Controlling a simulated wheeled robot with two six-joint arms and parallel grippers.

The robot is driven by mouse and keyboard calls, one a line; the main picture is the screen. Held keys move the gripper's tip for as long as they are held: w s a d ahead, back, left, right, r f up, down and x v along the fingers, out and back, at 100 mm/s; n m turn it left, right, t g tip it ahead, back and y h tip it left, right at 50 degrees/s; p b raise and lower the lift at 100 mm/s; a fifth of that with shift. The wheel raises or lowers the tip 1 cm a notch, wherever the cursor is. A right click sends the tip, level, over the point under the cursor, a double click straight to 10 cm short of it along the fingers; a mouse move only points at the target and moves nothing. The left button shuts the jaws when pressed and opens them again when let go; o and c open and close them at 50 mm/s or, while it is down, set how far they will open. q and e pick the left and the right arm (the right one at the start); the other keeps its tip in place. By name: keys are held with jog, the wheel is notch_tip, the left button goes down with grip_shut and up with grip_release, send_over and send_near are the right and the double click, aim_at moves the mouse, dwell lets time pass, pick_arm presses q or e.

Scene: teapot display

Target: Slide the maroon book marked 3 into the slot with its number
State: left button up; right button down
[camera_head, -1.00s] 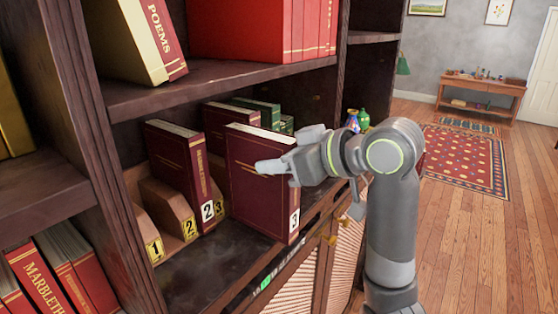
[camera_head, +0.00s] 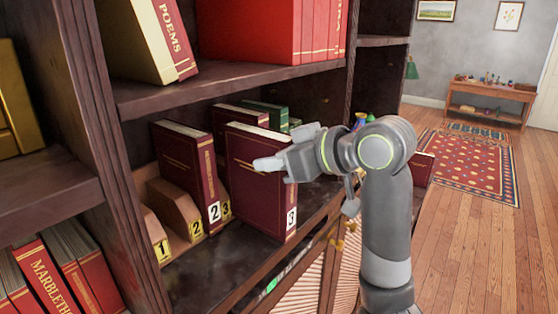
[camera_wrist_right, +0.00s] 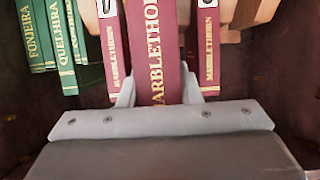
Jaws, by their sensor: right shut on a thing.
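The maroon book marked 3 (camera_head: 260,190) stands upright at the front of the middle shelf, right of the wooden slot rack (camera_head: 175,210). My right gripper (camera_head: 285,160) is shut on it; in the right wrist view its spine (camera_wrist_right: 155,50) is between the fingers. The rack has yellow labels 1 (camera_head: 162,249), 2 (camera_head: 197,229) and 3 (camera_head: 226,210). A maroon book marked 2 (camera_head: 185,165) stands at the rack, in front of part of the slot by label 3. My left gripper is not in view.
Another maroon book (camera_head: 238,114) and green books (camera_head: 266,113) stand behind the held book. The upper shelf (camera_head: 230,80) is above, and a wooden upright (camera_head: 125,160) bounds the left. The shelf board in front of the rack (camera_head: 225,260) is bare.

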aim_at(229, 142)
jog(key=shift+w+a, duration=0.75)
jog(key=shift+a, duration=0.35)
jog(key=shift+w+a+r+b, duration=0.1)
jog(key=shift+w+a+b, duration=0.1)
jog(key=shift+w+a, duration=0.6)
jog(key=shift+w+a+b, duration=0.15)
jog(key=shift+w+a, duration=0.35)
jog(key=shift+a, duration=0.5)
jog(key=shift+w+a+p, duration=0.2)
jog(key=shift+w+a, duration=0.6)
jog(key=shift+a, duration=0.3)
jog(key=shift+w+a+p, duration=0.2)
jog(key=shift+w+a, duration=0.6)
jog(key=shift+a, duration=0.3)
dwell(0.3)
jog(key=c, duration=1)
grip_release()
jog(key=shift+c, duration=0.2)
jog(key=shift+o, duration=0.4)
jog(key=shift+f, duration=0.2)
jog(key=shift+s+d+r, duration=0.15)
jog(key=shift+d, duration=0.2)
jog(key=b+v, duration=0.4)
jog(key=v, duration=1.1)
jog(key=shift+s+d+r+b, duration=0.1)
jog(key=shift+r+b, duration=0.05)
jog(key=shift+b, duration=0.2)
jog(key=shift+s+d+r, duration=0.35)
jog(key=shift+s+d, duration=0.1)
jog(key=shift+d, duration=0.05)
